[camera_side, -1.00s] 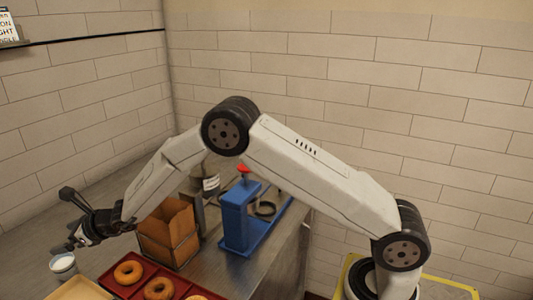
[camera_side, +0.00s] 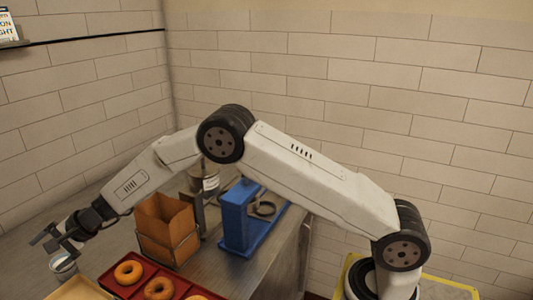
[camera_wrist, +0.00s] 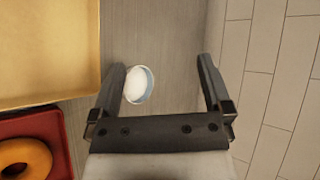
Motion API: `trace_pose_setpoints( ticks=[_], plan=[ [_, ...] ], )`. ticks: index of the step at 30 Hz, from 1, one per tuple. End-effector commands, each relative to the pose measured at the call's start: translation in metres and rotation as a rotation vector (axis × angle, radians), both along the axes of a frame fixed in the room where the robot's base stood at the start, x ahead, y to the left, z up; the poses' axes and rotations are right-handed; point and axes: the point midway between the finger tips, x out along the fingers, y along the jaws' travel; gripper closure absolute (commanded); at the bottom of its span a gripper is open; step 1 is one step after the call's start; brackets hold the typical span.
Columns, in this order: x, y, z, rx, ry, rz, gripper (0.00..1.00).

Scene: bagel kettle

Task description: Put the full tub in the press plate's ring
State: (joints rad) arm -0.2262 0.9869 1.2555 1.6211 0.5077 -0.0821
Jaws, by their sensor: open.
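A small tub (camera_side: 63,267) with a white top stands on the steel counter at the far left in the side view. It also shows in the wrist view (camera_wrist: 140,84), between the fingers but close to the left one. My gripper (camera_side: 56,244) is open and empty just above the tub, with its fingers apart in the wrist view (camera_wrist: 161,65). The blue press (camera_side: 235,222) stands near the counter's right edge, partly behind my arm. A dark ring (camera_side: 263,209) shows on its blue plate (camera_side: 262,240). I cannot tell the tub's contents.
A brown paper bag in a wire holder (camera_side: 167,228) stands between the tub and the press. A red tray (camera_side: 143,283) of bagels and a tan tray (camera_side: 78,290) lie in front. A metal canister (camera_side: 205,180) is behind my arm. Tiled walls close off the back.

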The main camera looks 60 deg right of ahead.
Motion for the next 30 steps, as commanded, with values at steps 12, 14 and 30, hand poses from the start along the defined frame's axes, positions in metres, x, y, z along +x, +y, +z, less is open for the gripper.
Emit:
trace_pose_setpoints(
  ticks=[12,14,30],
  plan=[
    [-0.003,-0.004,-0.012,-0.484,-0.288,0.454,0.0],
    [-0.002,-0.006,-0.014,-0.553,-0.327,0.519,0.0],
    [0.011,-0.039,-0.021,-1.124,-0.612,1.06,0.0]
  ],
)
